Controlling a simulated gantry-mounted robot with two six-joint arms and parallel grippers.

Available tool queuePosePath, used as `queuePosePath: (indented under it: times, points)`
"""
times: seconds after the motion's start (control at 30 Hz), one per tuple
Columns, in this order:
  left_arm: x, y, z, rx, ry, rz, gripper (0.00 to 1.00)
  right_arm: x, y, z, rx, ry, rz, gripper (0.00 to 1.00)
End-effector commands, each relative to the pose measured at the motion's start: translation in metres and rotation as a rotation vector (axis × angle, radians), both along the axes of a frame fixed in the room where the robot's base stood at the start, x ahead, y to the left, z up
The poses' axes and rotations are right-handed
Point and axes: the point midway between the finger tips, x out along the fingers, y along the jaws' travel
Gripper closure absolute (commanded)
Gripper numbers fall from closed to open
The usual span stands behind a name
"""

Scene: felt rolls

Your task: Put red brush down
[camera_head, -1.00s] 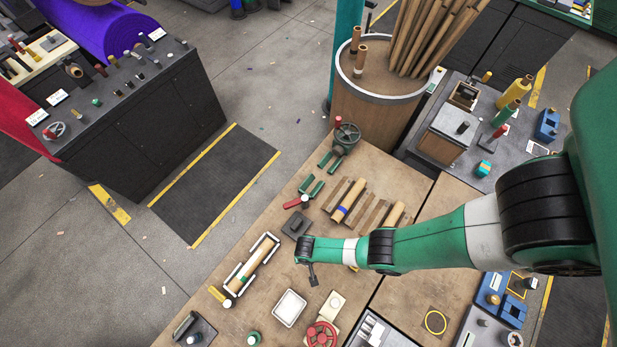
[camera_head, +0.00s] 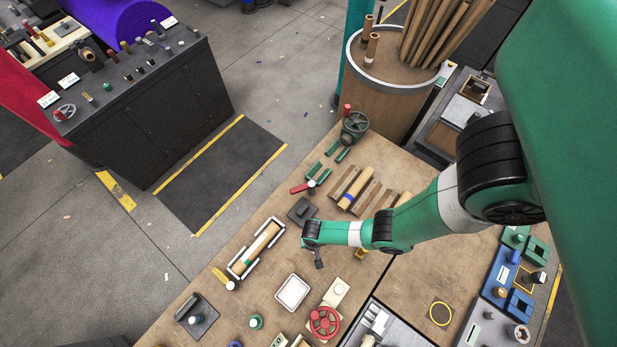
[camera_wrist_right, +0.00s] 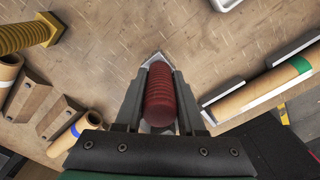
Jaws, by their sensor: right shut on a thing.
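The red brush (camera_wrist_right: 160,95) shows in the right wrist view as a ribbed dark-red handle lying between my right gripper's fingers. My right gripper (camera_wrist_right: 158,108) is shut on it. A pale grey part shows around the handle's far end; the rest of the brush is hidden. The brush is not clear there. My left gripper is not in view.
A dark grey pad (camera_head: 302,210) lies behind my right gripper. A white tray (camera_head: 293,292) is in front. A tan roll (camera_head: 258,248) sits in a white-edged holder to the left. Wooden racks with a roll (camera_head: 356,188) stand behind right. Bare bench lies between them.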

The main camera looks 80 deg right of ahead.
Motion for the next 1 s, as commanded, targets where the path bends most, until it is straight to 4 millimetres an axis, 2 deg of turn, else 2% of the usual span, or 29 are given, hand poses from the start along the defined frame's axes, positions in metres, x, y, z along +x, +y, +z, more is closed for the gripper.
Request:
queuePosePath:
  times: [0.1,0.2,0.47,0.6,0.63,0.7,0.8,1.0]
  points:
    - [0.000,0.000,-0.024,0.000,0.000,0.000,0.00,0.000,0.000,-0.025,0.000,0.000,0.000,1.00]
    - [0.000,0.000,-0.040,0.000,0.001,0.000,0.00,0.000,0.000,-0.040,0.000,0.001,-0.001,1.00]
    - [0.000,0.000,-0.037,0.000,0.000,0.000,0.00,0.000,0.000,-0.037,0.000,0.000,-0.001,1.00]
    - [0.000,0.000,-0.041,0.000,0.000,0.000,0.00,0.000,0.000,-0.042,0.000,0.000,-0.001,1.00]
    - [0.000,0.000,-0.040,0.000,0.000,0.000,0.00,0.000,0.000,-0.041,0.000,0.000,-0.001,0.58]
    - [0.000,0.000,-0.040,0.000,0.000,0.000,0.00,0.000,0.000,-0.041,0.000,0.001,-0.001,0.45]
    - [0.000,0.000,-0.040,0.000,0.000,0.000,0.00,0.000,0.000,-0.041,0.000,0.001,-0.001,0.32]
    - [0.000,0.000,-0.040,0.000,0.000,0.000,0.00,0.000,0.000,-0.041,0.000,0.001,-0.001,0.32]
